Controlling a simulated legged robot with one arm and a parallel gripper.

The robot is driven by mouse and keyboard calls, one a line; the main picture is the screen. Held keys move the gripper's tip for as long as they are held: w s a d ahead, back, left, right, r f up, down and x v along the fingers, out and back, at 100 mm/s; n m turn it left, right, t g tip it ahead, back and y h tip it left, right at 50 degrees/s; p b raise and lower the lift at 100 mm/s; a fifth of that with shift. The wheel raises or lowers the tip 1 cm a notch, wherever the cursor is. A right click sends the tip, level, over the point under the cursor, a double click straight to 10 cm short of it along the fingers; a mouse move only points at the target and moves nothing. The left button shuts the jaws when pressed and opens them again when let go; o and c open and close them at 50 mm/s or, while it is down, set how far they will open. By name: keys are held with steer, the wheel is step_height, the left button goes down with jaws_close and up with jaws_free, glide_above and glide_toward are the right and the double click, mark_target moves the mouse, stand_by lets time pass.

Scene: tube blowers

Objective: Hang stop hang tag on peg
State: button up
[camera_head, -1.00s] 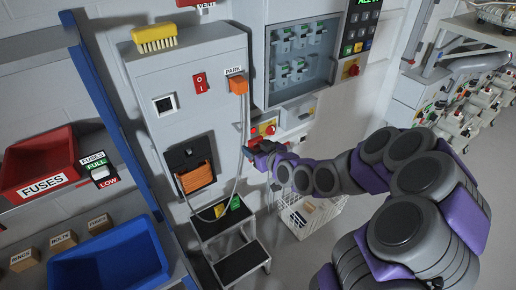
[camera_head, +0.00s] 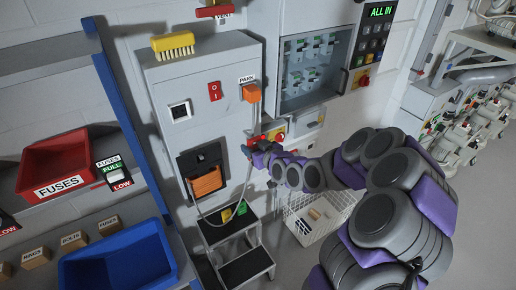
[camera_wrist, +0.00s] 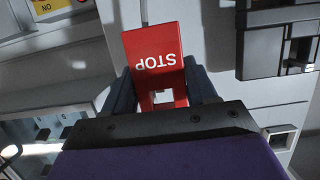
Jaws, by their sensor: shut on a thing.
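My gripper (camera_wrist: 165,95) is shut on a red stop hang tag (camera_wrist: 155,48), seen in the wrist view. The tag's white STOP lettering appears upside down there. A square opening shows in the tag's end between the fingers. In the head view, my gripper (camera_head: 250,149) is in front of the grey cabinet (camera_head: 222,125), close to its right edge and the hanging grey cable. The tag is too small to make out clearly there. I cannot pick out the peg with certainty in either view.
An orange PARK plug (camera_head: 251,93) is above my gripper. A black step stool (camera_head: 240,245) and a white wire basket (camera_head: 318,215) stand below. Blue shelving (camera_head: 130,120) is on the left.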

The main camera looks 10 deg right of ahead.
mark_target(245, 137)
steer(key=shift+w+a, duration=0.15)
steer(key=shift+w, duration=0.3)
steer(key=shift+w+d+p, duration=0.2)
steer(key=shift+w+p, duration=0.15)
steer(key=shift+w, duration=0.55)
steer(key=shift+w+a, duration=0.65)
steer(key=shift+w, duration=0.15)
steer(key=shift+w+f, duration=0.15)
steer(key=shift+f, duration=0.15)
steer(key=shift+d, duration=0.1)
steer(key=o, duration=1.1)
steer(key=shift+d+f, duration=0.1)
steer(key=shift+d, duration=0.05)
